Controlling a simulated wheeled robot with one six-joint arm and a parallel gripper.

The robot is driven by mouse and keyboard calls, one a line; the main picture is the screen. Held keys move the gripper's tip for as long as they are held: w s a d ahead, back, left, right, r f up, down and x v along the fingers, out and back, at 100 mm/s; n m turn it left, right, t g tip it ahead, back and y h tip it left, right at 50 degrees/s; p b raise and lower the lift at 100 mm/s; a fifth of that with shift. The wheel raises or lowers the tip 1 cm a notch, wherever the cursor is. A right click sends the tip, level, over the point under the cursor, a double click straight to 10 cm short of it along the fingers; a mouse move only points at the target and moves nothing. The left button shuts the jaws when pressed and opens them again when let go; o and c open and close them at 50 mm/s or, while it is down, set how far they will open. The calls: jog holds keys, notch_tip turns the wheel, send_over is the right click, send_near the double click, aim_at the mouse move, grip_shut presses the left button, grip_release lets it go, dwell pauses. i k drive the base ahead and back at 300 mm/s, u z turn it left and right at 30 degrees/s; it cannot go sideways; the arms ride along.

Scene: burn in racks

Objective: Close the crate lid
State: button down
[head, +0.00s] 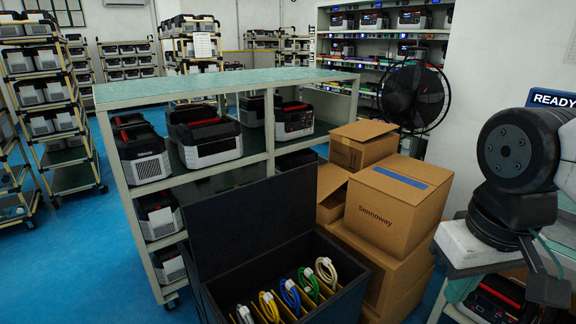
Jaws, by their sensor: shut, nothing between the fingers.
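The black crate (341,302) stands low at the front centre. Its lid (252,230) is raised and stands open, upright along the crate's back left side. Inside the crate, coiled cables in white, yellow, blue and green sit between yellow dividers; the crate's lower front is cut off by the picture's edge. Dark, thick joints of my arm show at the far right, well to the right of the crate and apart from it. I cannot make out my gripper's fingers in this view.
Cardboard boxes (398,203) are stacked right behind the crate. A shelf rack (240,87) with power units stands behind the lid. A black fan (413,97) is behind the boxes. A bench (468,248) stands at right. Blue floor (100,255) is clear at left.

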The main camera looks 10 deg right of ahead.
aim_at(228, 229)
jog(key=u, duration=0.05)
jog(key=i, duration=1.1)
jog(key=u, duration=0.55)
